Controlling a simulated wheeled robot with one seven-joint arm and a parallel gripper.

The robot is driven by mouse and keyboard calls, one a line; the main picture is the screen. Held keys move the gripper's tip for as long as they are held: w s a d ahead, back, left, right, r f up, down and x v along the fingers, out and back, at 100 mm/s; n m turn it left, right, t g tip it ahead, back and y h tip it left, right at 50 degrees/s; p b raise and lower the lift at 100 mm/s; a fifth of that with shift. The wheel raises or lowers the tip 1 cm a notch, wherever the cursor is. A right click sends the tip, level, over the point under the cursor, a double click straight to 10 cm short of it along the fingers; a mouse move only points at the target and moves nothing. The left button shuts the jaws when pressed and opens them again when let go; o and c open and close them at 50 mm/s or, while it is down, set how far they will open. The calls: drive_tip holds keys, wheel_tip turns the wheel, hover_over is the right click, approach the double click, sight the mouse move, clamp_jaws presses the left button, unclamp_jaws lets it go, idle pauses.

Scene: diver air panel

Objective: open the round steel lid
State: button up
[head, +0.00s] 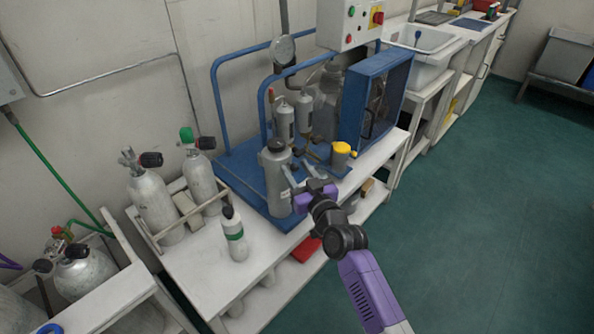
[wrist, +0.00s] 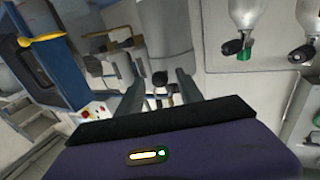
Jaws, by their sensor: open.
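A grey metal cylinder (head: 277,183) stands upright at the front of the blue frame on the bench, with a dark round cap (head: 276,146) on top. I cannot tell for sure whether this top is the round steel lid. My gripper (head: 297,178) is open beside the cylinder's right side, below its cap. In the wrist view a grey cylinder (wrist: 165,35) shows just beyond my open fingers (wrist: 160,84). Nothing is seen held. I cannot tell whether a finger touches the cylinder. A round disc-faced gauge (head: 283,51) stands higher up at the back.
A pot with a yellow top (head: 343,149) stands right of my gripper; its yellow part also shows in the wrist view (wrist: 40,40). A blue box (head: 366,100) stands behind it. Grey bottles (head: 154,205) stand in a rack at left. A small bottle (head: 234,236) stands in front.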

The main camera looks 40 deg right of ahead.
clamp_jaws()
idle(1.5)
